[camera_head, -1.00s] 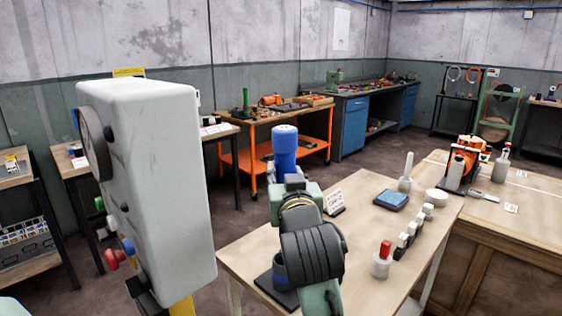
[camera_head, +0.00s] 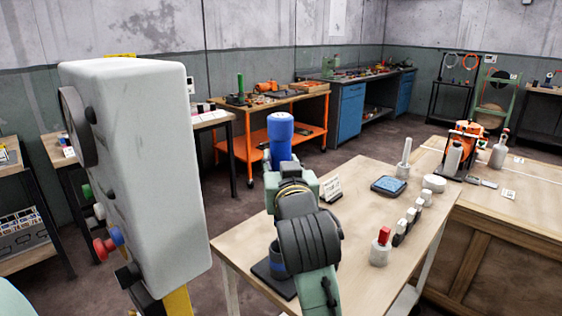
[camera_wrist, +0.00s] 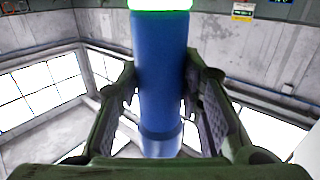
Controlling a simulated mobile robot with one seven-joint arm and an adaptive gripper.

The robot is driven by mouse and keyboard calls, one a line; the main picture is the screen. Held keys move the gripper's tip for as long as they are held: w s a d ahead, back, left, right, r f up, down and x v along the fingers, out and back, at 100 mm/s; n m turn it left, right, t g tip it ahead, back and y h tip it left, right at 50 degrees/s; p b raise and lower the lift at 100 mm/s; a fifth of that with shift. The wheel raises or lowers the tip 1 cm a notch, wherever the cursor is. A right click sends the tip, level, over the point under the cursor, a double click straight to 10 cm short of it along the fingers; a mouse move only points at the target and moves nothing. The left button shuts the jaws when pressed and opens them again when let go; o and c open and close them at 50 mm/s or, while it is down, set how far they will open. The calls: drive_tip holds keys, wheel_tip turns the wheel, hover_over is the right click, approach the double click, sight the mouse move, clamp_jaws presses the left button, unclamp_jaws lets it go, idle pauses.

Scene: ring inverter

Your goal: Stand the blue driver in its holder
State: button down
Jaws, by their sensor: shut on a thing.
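The blue driver (camera_head: 280,142) stands up from my gripper (camera_head: 289,172), above the near wooden table and leaning slightly. In the wrist view the driver (camera_wrist: 160,60) runs nearly upright between the two green fingers of my gripper (camera_wrist: 162,82), which are shut on it. A light green-white band shows at its top edge there. A dark base with a blue cup (camera_head: 277,262), which looks like the holder, sits on the table at its near left. My arm hides part of it, and the cup's opening is not clearly seen. The driver is well above it.
A red-topped white bottle (camera_head: 381,247) and a row of small blocks (camera_head: 408,222) stand right of my arm. A blue pad (camera_head: 388,185), a white sign (camera_head: 331,188) and a white cylinder (camera_head: 434,183) are farther back. A large pale box-shaped body fills the left.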

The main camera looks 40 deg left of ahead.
drive_tip(key=shift+f+b, duration=4.8)
drive_tip(key=shift+f, duration=2.65)
drive_tip(key=c, duration=1.4)
unclamp_jaws()
drive_tip(key=o, duration=0.4)
drive_tip(key=shift+c, duration=0.2)
drive_tip(key=shift+f, duration=0.2)
wheel_tip(320, 180, up, 10)
drive_tip(key=shift+r, duration=0.15)
